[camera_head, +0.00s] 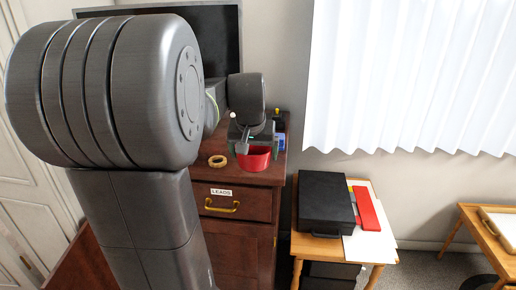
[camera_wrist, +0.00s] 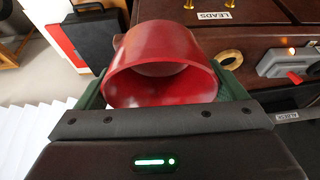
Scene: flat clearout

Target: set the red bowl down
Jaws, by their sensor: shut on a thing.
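The red bowl (camera_head: 254,159) is at the front edge of the dark wooden cabinet's top (camera_head: 228,176) in the head view. In the wrist view the red bowl (camera_wrist: 160,65) fills the space between the green fingers, its open side facing the camera. My gripper (camera_head: 252,142) is shut on the bowl. It also shows in the wrist view (camera_wrist: 160,85), with one finger on each side of the bowl. I cannot tell whether the bowl touches the cabinet top.
A tan ring (camera_head: 217,161) lies left of the bowl. A dark screen (camera_head: 190,38) stands behind. A blue item (camera_head: 280,141) sits at the right edge. The drawer labelled LEADS (camera_head: 232,203) is shut. A low table with a black case (camera_head: 325,200) stands to the right.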

